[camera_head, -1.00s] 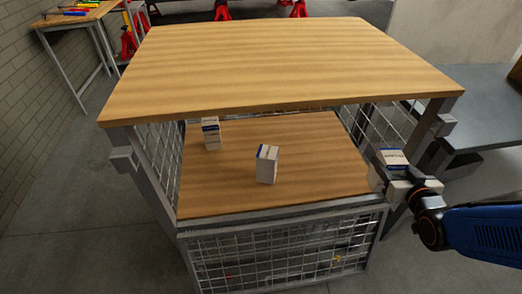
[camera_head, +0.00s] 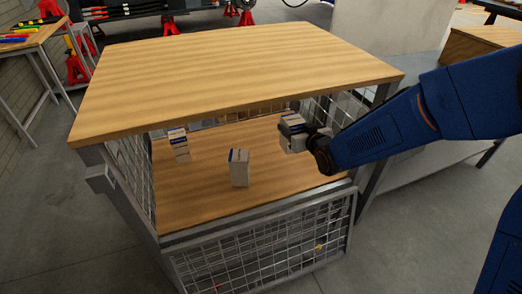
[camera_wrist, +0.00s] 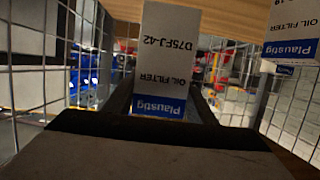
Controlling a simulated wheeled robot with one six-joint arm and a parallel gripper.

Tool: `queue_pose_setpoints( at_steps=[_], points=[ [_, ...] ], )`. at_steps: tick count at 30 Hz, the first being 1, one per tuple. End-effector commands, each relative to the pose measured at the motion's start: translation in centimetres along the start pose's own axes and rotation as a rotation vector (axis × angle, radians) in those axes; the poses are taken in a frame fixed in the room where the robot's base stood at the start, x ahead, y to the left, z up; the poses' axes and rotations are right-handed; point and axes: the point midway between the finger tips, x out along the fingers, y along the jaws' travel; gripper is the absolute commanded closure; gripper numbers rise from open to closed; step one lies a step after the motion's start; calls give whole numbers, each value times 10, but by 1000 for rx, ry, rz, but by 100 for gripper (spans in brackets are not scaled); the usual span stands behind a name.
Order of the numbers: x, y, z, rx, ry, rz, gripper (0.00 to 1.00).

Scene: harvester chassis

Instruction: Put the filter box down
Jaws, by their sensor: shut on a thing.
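My gripper (camera_head: 303,140) is shut on a white and blue filter box (camera_head: 292,122) at the right side of the cart, between its top board and its lower shelf (camera_head: 205,205). Whether the box touches the shelf is unclear. In the wrist view the held box (camera_wrist: 165,60) sits between the fingers, its "OIL FILTER D75EJ-42" print upside down. A second filter box (camera_head: 239,168) stands upright on the middle of the shelf. Further filter boxes (camera_head: 178,145) stand at the shelf's back left. Part of another filter box (camera_wrist: 290,38) shows at the upper right of the wrist view.
The wooden top board (camera_head: 230,75) overhangs the shelf. Wire mesh (camera_head: 265,250) closes the cart's front below the shelf, and mesh also stands at the sides. Bare shelf lies around the middle box. A grey bench surface (camera_head: 410,165) is at the right.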

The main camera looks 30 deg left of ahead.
Motion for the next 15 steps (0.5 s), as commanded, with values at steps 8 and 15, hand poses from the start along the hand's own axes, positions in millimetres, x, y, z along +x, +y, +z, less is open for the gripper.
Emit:
queue_pose_setpoints(
  at_steps=[8,15],
  points=[
    [12,0,41,0,-3,-1,91],
    [17,0,54,0,0,-1,91]
  ],
)
